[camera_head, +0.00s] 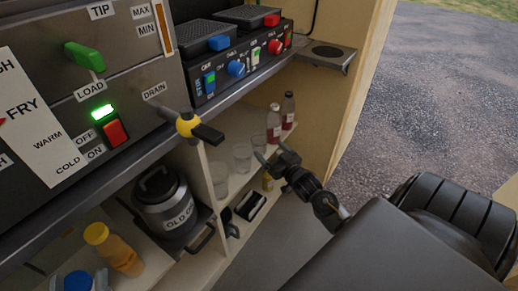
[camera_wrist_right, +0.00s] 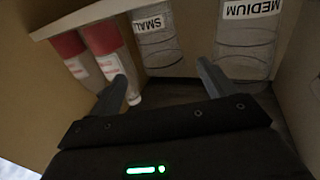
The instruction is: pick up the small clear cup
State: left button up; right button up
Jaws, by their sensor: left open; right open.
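The small clear cup (camera_wrist_right: 158,48), labelled SMALL, stands on the shelf between two red bottles and a larger clear cup labelled MEDIUM (camera_wrist_right: 247,50). In the head view it appears as the faint clear cup (camera_head: 258,141) nearest the bottles, partly hidden by my right gripper (camera_head: 268,153). In the right wrist view my right gripper (camera_wrist_right: 163,76) is open and empty. Its fingers point towards the small cup, apart from it. My left gripper is not in view.
Red bottles (camera_head: 273,124) stand close beside the small cup. Other clear cups (camera_head: 242,157) stand on its other side. The counter with the switch box (camera_head: 240,68) overhangs the shelf. A wooden side wall (camera_head: 345,110) bounds it. A grey pot (camera_head: 165,205) sits lower left.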

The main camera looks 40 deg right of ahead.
aim_at(264, 147)
jog(key=shift+w+d+f+b, duration=0.15)
jog(key=shift+w+b, duration=0.15)
jog(key=shift+w, duration=0.55)
jog(key=shift+w+a+f+b, duration=0.15)
jog(key=shift+w+b, duration=0.2)
jog(key=shift+w, duration=0.5)
jog(key=shift+w+d+f+b, duration=0.15)
jog(key=shift+w+b, duration=0.15)
jog(key=shift+w, duration=0.8)
pick_arm(q)
jog(key=a+r+t, duration=0.1)
jog(key=t, duration=0.1)
jog(key=s+a+r+t, duration=0.1)
jog(key=t, duration=0.1)
jog(key=shift+s+a+r+n+h, duration=0.1)
jog(key=shift+a+r+n+h, duration=0.2)
jog(key=shift+a+n, duration=0.1)
pick_arm(e)
jog(key=shift+r, duration=0.1)
jog(key=c, duration=1)
